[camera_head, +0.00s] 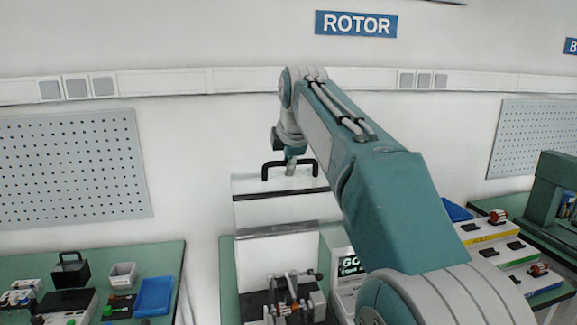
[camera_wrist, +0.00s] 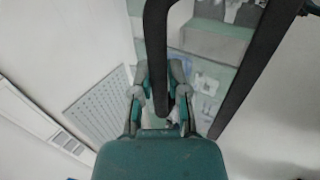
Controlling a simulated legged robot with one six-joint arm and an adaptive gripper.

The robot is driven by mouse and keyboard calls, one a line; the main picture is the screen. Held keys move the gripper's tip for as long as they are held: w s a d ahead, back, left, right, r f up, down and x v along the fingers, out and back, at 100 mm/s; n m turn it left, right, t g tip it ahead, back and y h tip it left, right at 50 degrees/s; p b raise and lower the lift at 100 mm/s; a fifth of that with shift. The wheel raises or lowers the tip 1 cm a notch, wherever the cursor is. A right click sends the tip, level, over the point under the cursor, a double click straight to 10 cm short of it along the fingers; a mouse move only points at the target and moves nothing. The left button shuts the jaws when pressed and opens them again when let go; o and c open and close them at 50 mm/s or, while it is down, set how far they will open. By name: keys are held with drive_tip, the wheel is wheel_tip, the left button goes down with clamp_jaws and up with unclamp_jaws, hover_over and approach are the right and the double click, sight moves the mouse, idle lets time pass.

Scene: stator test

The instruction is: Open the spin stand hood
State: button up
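The spin stand hood (camera_head: 275,212) is a pale upright panel with a dark strip across it, standing raised above the stand's base. A black U-shaped handle (camera_head: 267,170) is at its top. My gripper (camera_head: 291,168) is at the handle, partly hidden by my arm. Contact cannot be told. Below the hood, the stand's rotor fixture (camera_head: 285,305) is exposed.
A display (camera_head: 350,264) reading "GO" stands right of the fixture. A left bench (camera_head: 165,255) holds a blue bin (camera_head: 154,296), a grey bin (camera_head: 122,275) and a black caddy (camera_head: 70,270). Coloured trays (camera_head: 487,234) and a green machine (camera_head: 552,190) are at right. The wall behind is close.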

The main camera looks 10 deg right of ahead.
drive_tip(key=shift+o, duration=1.3)
drive_tip(key=shift+s+r, duration=0.1)
drive_tip(key=shift+a, duration=0.1)
drive_tip(key=v, duration=1.1)
drive_tip(key=shift+s+r, duration=0.15)
drive_tip(key=shift+r, duration=0.2)
drive_tip(key=shift+s, duration=0.1)
